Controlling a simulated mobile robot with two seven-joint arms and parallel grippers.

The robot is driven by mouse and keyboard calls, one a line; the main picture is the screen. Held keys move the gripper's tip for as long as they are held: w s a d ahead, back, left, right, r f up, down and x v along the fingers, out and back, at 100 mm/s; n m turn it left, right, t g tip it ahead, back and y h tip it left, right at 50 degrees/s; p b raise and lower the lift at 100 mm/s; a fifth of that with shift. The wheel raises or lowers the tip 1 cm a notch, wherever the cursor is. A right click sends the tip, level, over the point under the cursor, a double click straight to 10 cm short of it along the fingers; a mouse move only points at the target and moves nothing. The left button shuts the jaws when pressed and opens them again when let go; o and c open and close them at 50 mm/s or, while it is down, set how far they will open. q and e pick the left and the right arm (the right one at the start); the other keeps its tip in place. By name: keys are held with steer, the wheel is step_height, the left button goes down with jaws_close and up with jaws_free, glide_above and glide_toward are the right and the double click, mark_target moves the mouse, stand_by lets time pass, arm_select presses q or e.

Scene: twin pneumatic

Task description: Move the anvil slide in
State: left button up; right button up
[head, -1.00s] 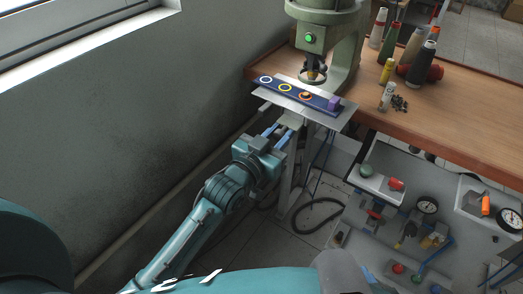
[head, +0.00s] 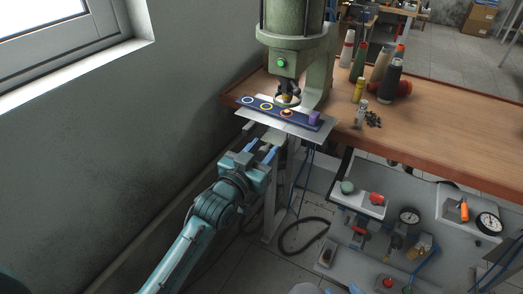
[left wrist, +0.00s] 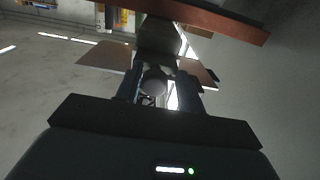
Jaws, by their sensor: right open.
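The anvil slide is a dark blue bar (head: 276,110) with a white ring, a yellow ring, an orange piece and a purple block (head: 314,118) along it. It lies across a light metal plate (head: 297,130) under the green press (head: 290,50). My left gripper (head: 261,150) is below and in front of the plate, apart from the bar, with its fingers open. In the left wrist view the two fingers (left wrist: 157,92) stand apart, with a round grey part behind the gap. A small blue-grey part of my right gripper (head: 352,287) shows at the bottom edge.
The wooden bench (head: 430,135) carries several thread spools and a small white bottle (head: 361,114) right of the press. Below are grey shelves with gauges and coloured knobs (head: 376,199). A grey wall (head: 120,140) is left. A black hose (head: 303,238) lies on the floor.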

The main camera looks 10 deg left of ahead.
arm_select(q)
steer(key=shift+s+d, duration=0.1)
steer(key=shift+d, duration=0.35)
arm_select(e)
steer(key=shift+a, duration=0.1)
arm_select(q)
steer(key=shift+s, duration=0.3)
steer(key=v, duration=1.2)
steer(key=shift+s+a+b, duration=0.2)
steer(key=shift+a+b, duration=0.2)
steer(key=shift+a, duration=0.05)
arm_select(e)
steer(key=shift+w+f, duration=0.1)
arm_select(q)
steer(key=s+a+f+n+g+y+p, duration=0.1)
steer(key=s+f+g+p, duration=0.3)
steer(key=s+f, duration=0.8)
step_height(320, 180, down, 4)
steer(key=shift+s+a+r+g+y, duration=0.3)
steer(key=shift+g+y, duration=0.6)
steer(key=shift+g, duration=0.3)
arm_select(e)
steer(key=shift+s+d+r+m+h, duration=0.1)
steer(key=shift+s+d+m+h, duration=0.1)
steer(key=shift+d, duration=0.25)
steer(key=shift+s+d+r+m+h, duration=0.1)
steer(key=shift+d+h, duration=0.1)
steer(key=shift+d, duration=0.2)
steer(key=shift+w+r, duration=0.15)
steer(key=shift+r, duration=0.05)
